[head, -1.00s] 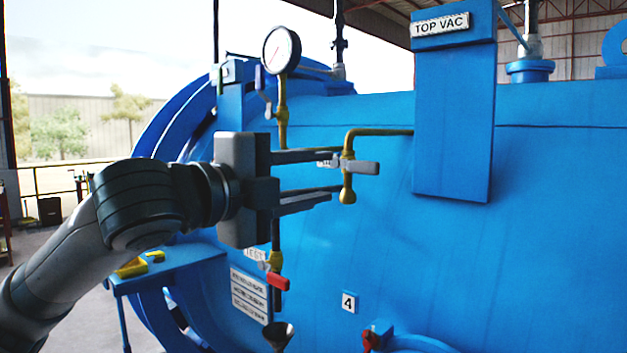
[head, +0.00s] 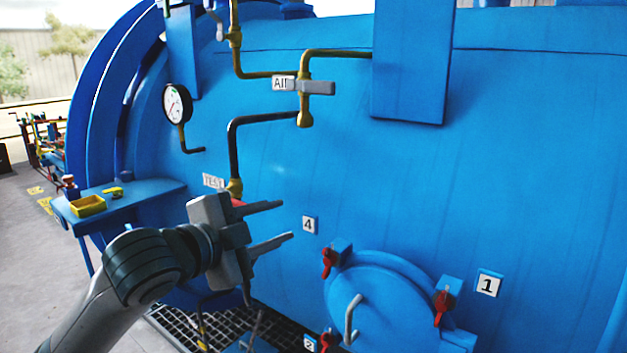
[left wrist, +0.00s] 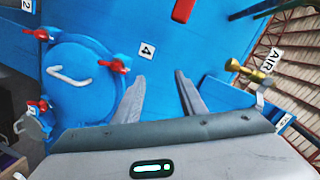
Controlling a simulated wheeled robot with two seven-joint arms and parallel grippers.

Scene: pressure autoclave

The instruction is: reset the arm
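My left gripper (head: 287,221) points right in front of the blue autoclave (head: 480,150), beside the white "4" label (head: 310,225). Its two fingers are apart with nothing between them. The left wrist view also shows the open, empty fingers (left wrist: 158,76), with the "4" label (left wrist: 147,50) beyond them. The AIR valve (head: 303,87), with a grey horizontal handle on brass pipework, is above the gripper and apart from it. Part of a red handle (head: 238,203) shows behind the gripper below the TEST label (head: 213,181). My right gripper is not in view.
A round blue hatch (head: 385,305) with red-handled clamps and a grey handle is at lower right. A pressure gauge (head: 177,104) is at upper left. A blue side shelf (head: 150,190) holds a yellow tray (head: 88,206). Floor grating (head: 180,330) lies below.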

